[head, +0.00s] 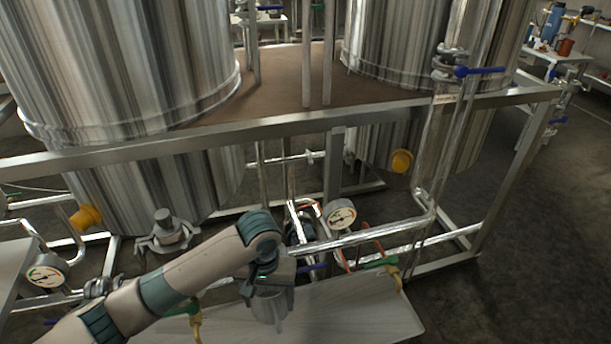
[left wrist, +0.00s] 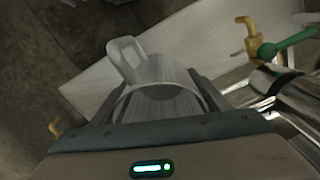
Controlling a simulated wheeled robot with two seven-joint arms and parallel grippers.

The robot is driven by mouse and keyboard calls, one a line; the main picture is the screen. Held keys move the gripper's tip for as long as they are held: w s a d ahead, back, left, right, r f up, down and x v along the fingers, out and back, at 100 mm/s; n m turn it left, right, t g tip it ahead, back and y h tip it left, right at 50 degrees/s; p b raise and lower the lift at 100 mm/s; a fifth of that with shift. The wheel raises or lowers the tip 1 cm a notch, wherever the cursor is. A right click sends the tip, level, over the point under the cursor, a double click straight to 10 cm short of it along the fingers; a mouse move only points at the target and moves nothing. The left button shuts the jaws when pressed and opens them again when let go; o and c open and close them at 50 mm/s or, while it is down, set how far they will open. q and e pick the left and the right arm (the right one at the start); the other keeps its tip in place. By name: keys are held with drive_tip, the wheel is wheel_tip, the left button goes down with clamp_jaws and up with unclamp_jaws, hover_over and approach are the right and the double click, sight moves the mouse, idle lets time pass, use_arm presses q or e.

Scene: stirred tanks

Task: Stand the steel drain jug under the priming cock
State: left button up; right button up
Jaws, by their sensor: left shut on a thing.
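The steel drain jug (head: 268,311) is between the fingers of my left gripper (head: 268,296), over the pale bench top. In the left wrist view the jug (left wrist: 160,72) looks upright, its loop handle (left wrist: 124,60) pointing away from the wrist, with one finger on either side. I cannot tell whether its base touches the bench. Another yellow cock (head: 195,322) is to the left. No label shows which is the priming cock. My right gripper is out of view.
The bench top (head: 365,305) is clear to the right of the jug. A steel frame rail (head: 270,128) and large tanks (head: 120,60) lie beyond.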

use_arm(q)
drive_tip(key=s+a+r, duration=0.3)
drive_tip(key=a+r, duration=0.3)
drive_tip(key=r, duration=0.3)
drive_tip(key=s+a+r+p, duration=0.1)
drive_tip(key=s+a+r, duration=0.3)
drive_tip(key=r, duration=0.5)
drive_tip(key=shift+a+r+n, duration=0.35)
drive_tip(key=shift+a+n, duration=0.05)
drive_tip(key=shift+a, duration=0.5)
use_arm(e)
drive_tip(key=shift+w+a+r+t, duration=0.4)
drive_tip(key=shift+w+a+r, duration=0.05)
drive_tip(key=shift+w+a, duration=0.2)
use_arm(q)
drive_tip(key=shift+w, duration=0.1)
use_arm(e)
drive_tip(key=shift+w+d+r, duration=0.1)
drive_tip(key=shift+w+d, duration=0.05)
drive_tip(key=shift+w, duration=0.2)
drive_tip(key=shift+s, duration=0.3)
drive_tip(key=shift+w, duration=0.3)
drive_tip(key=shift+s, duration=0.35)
